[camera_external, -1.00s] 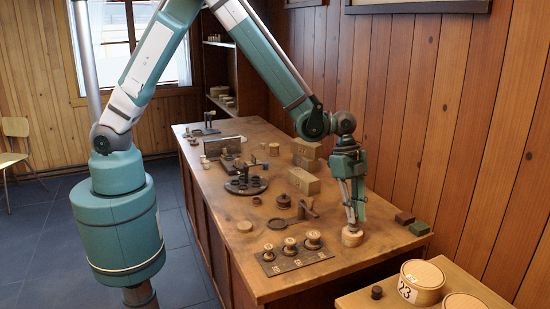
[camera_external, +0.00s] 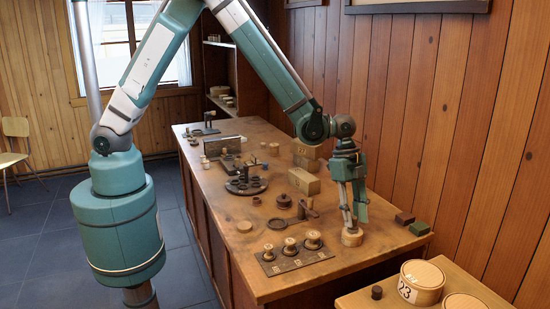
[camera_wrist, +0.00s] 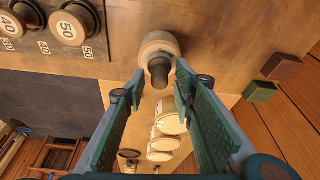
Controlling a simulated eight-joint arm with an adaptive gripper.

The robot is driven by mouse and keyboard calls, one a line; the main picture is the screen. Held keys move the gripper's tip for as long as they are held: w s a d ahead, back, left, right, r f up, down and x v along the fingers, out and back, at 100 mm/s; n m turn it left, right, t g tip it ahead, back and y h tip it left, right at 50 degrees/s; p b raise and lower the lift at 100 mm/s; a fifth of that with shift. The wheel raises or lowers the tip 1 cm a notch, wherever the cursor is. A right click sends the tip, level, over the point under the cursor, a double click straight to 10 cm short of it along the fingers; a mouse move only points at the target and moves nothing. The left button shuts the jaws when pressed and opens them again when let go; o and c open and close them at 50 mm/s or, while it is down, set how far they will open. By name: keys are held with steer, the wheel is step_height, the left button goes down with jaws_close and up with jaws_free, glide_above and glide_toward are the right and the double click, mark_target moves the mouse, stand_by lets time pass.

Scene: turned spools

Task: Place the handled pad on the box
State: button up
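A pale round pad with a dark upright handle, which I take as the handled pad (camera_external: 352,239), stands near the table's front right. In the wrist view, its pale disc (camera_wrist: 155,42) and dark handle (camera_wrist: 159,68) show just beyond my fingertips. My gripper (camera_external: 354,222) points down above it. In the wrist view my gripper (camera_wrist: 160,88) is open, one finger on each side of the handle's line; contact cannot be told. A pale wooden box (camera_external: 304,181) lies farther back on the table, left of my gripper. Another wooden block (camera_external: 306,150) is behind it.
A dark board (camera_external: 297,262) with several knobbed weights stands at the front left. Red (camera_external: 404,218) and green (camera_external: 419,228) blocks sit at right, near the plank wall.

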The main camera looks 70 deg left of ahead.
steer(key=shift+r, duration=0.2)
steer(key=v, duration=1.2)
stand_by(0.9)
steer(key=s+a+r+n+t+y, duration=0.15)
steer(key=s+a+r+n, duration=0.25)
steer(key=s+a+r, duration=0.5)
steer(key=s+a+r+n+t, duration=0.2)
steer(key=s+a+r+n, duration=0.15)
steer(key=a+r, duration=0.65)
steer(key=s+a+n+t+y, duration=0.2)
steer(key=s+a+n, duration=0.7)
steer(key=s+a, duration=0.8)
steer(key=shift+a+f+t, duration=0.2)
steer(key=shift+f+t, duration=0.2)
steer(key=shift+t, duration=0.15)
